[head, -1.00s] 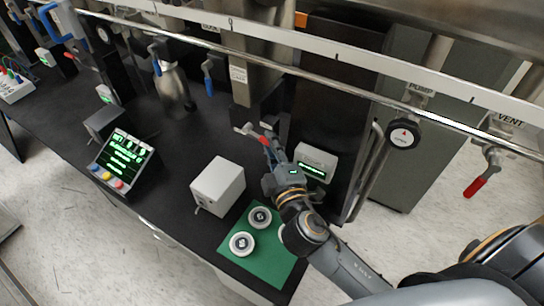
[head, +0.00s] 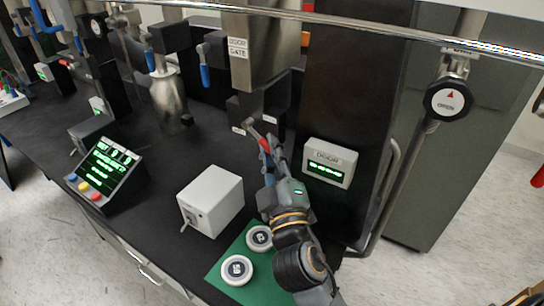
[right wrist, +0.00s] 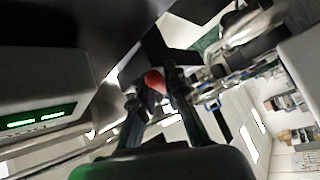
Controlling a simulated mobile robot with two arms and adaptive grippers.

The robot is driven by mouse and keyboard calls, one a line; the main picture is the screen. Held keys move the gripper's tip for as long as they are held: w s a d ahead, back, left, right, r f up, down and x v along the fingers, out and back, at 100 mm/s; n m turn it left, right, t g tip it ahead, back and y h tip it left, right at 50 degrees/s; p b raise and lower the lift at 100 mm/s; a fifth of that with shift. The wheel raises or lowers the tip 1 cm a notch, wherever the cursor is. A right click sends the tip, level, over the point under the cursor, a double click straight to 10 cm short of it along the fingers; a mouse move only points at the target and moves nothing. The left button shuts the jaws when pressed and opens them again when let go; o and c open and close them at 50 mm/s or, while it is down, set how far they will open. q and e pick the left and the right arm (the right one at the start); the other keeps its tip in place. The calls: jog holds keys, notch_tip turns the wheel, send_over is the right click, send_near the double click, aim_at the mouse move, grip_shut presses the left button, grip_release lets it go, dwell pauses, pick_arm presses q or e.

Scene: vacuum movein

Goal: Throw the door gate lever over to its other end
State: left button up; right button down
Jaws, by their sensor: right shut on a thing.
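The door gate lever (head: 255,132) has a short grey arm and a red grip, below the block labelled "DOOR GATE" (head: 238,49). My right gripper (head: 268,146) is shut on its red end, reaching up from the lower right. In the right wrist view the red tip (right wrist: 154,80) shows between the two dark fingers (right wrist: 153,92). The lever's pivot is hard to make out. My left gripper is not in view.
A door readout box (head: 329,164) with green text stands right of my right gripper. A white box (head: 211,200) and a green mat (head: 220,266) with two round pieces lie to the lower left. A console (head: 108,166) and a metal flask (head: 166,98) stand further left.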

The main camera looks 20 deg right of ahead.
dwell(0.3)
jog(key=c, duration=1.3)
grip_release()
jog(key=shift+w, duration=0.1)
jog(key=shift+c, duration=0.2)
jog(key=v, duration=1.2)
